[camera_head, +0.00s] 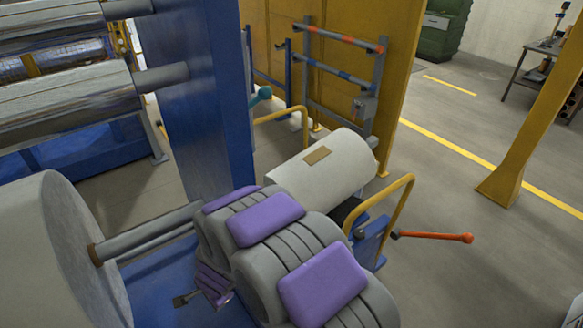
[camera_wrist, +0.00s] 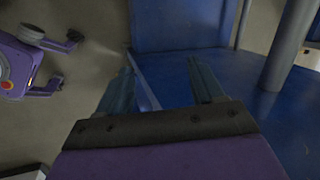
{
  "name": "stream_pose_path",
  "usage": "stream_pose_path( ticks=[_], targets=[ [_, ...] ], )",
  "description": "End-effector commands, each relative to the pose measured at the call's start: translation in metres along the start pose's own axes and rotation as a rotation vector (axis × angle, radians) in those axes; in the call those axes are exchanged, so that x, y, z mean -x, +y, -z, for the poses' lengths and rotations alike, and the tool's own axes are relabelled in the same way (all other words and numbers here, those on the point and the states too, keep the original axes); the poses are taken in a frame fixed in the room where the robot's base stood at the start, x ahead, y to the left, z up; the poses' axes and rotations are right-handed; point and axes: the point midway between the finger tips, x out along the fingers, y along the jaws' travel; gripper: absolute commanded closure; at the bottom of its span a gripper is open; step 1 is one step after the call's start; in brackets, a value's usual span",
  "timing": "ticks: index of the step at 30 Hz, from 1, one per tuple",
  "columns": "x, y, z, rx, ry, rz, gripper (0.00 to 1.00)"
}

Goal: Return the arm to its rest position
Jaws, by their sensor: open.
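My arm, grey with purple pads, fills the lower middle of the head view and is bent, with its end pointing down over blue machine framework. My gripper (camera_wrist: 163,85) is open in the wrist view, its two dark fingers apart with nothing between them. Behind and between the fingers is a blue metal surface (camera_wrist: 180,25). In the head view only a small part of my gripper (camera_head: 188,297) shows, left of the arm, and the rest is hidden behind arm links.
A big pale roll (camera_head: 60,250) on a shaft (camera_head: 150,235) stands left of the arm. A blue post (camera_head: 205,100) and a white roll (camera_head: 325,172) stand beyond it. An orange-handled lever (camera_head: 435,236) and yellow rail (camera_head: 398,205) are to the right. Open floor (camera_head: 440,190) lies far right.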

Motion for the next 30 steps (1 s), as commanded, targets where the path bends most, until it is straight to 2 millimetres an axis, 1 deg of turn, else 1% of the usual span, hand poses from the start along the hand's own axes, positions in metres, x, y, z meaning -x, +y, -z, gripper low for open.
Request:
stream_pose_path(
  ticks=[1,4,7,8,9,11,12,14,15,17,18,23,24,26,27,30],
  targets=[
    [0.022,-0.006,0.005,0.033,-0.022,0.021,0.33],
    [0.059,-0.006,0.010,0.115,-0.070,0.037,0.33],
    [0.097,0.002,0.015,0.198,-0.108,0.042,0.33],
    [0.107,0.007,0.016,0.222,-0.119,0.040,0.33],
    [0.122,0.013,0.018,0.254,-0.131,0.040,0.33],
    [0.143,0.023,0.022,0.304,-0.146,0.034,0.33],
    [0.157,0.030,0.024,0.336,-0.153,0.029,0.33],
    [0.177,0.044,0.027,0.383,-0.164,0.017,0.33],
    [0.191,0.054,0.030,0.414,-0.167,0.008,0.33],
    [0.209,0.071,0.033,0.457,-0.175,-0.014,0.33],
    [0.222,0.083,0.035,0.486,-0.176,-0.028,0.33],
    [0.267,0.138,0.041,0.583,-0.184,-0.113,0.33],
    [0.279,0.152,0.043,0.603,-0.180,-0.136,0.33],
    [0.294,0.175,0.044,0.631,-0.182,-0.178,0.33],
    [0.305,0.191,0.045,0.646,-0.178,-0.205,0.33],
    [0.329,0.231,0.046,0.674,-0.179,-0.282,0.33]
  ],
)
